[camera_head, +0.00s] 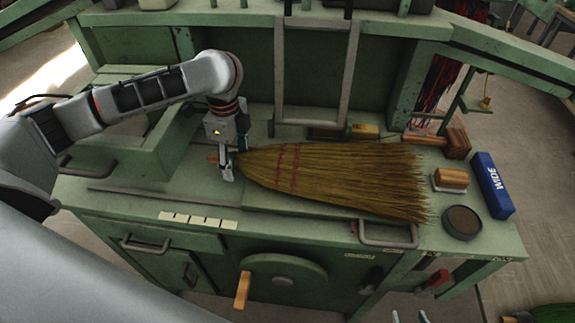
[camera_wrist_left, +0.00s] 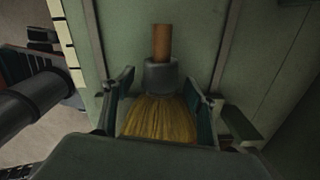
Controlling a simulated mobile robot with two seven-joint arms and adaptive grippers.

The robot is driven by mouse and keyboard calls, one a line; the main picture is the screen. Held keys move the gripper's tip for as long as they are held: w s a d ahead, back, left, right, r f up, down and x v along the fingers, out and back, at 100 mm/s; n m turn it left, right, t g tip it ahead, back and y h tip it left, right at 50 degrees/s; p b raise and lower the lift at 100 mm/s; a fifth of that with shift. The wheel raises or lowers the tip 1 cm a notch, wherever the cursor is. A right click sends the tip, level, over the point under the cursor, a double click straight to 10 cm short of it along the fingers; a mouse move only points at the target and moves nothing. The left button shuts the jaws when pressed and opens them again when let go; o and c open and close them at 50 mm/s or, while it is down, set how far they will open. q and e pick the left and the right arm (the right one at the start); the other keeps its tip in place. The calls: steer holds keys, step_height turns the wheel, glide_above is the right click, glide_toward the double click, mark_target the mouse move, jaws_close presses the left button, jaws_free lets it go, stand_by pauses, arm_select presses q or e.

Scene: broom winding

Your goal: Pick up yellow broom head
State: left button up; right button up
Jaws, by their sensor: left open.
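The yellow broom head (camera_head: 335,178) lies flat on the green bench, its bristles fanning out to the right and two red stitched bands near its narrow end. My left gripper (camera_head: 230,172) is over that narrow left end, pointing down. In the left wrist view, the fingers of my left gripper (camera_wrist_left: 160,88) are apart, one on each side of the straw of the broom head (camera_wrist_left: 160,120), just below its grey collar and wooden stub. Whether they touch it cannot be told. My right gripper (camera_head: 410,317) shows only two separated fingertips at the bottom edge.
A blue box marked WIDE (camera_head: 492,186), a round dark tin (camera_head: 462,222) and a wooden block (camera_head: 451,178) stand right of the bristles. A metal frame (camera_head: 312,75) rises behind the broom head. An orange-yellow handle (camera_head: 242,290) sticks out at the bench front.

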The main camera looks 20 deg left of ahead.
arm_select(q)
steer(key=c, duration=1.4)
steer(key=shift+c, duration=0.2)
steer(key=shift+r, duration=0.2)
